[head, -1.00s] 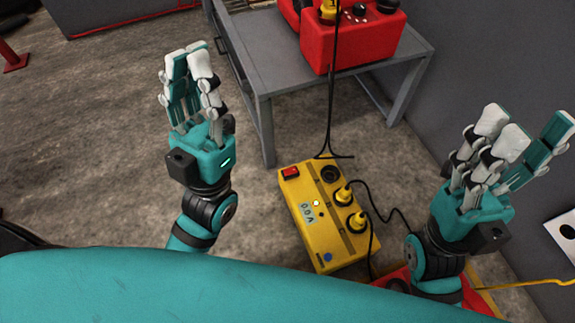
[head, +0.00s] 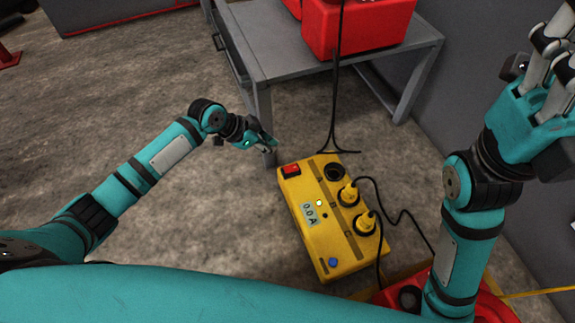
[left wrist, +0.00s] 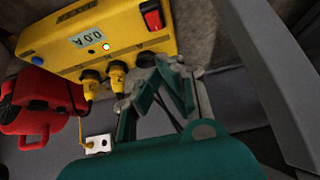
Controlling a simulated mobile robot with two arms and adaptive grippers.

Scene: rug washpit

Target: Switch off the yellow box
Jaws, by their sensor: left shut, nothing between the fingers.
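The yellow box (head: 325,238) sits on the floor below the middle of the head view. Its red switch (head: 291,170) is at the far left corner of the top. A small lamp (head: 319,203) glows green beside a display reading 0.0 A (head: 309,213). The box and red switch (left wrist: 151,16) also show in the left wrist view. My left gripper (head: 268,144) is shut and empty, just beyond and left of the switch, apart from it. Its fingers (left wrist: 170,75) meet in the left wrist view. My right gripper (head: 553,60) is raised at the right, its fingers partly cut off.
Two yellow plugs (head: 349,193) with black cables sit in the box top, near an empty socket (head: 334,172). A grey table (head: 275,50) with a red machine (head: 358,28) stands behind. A red object (head: 480,300) lies at lower right.

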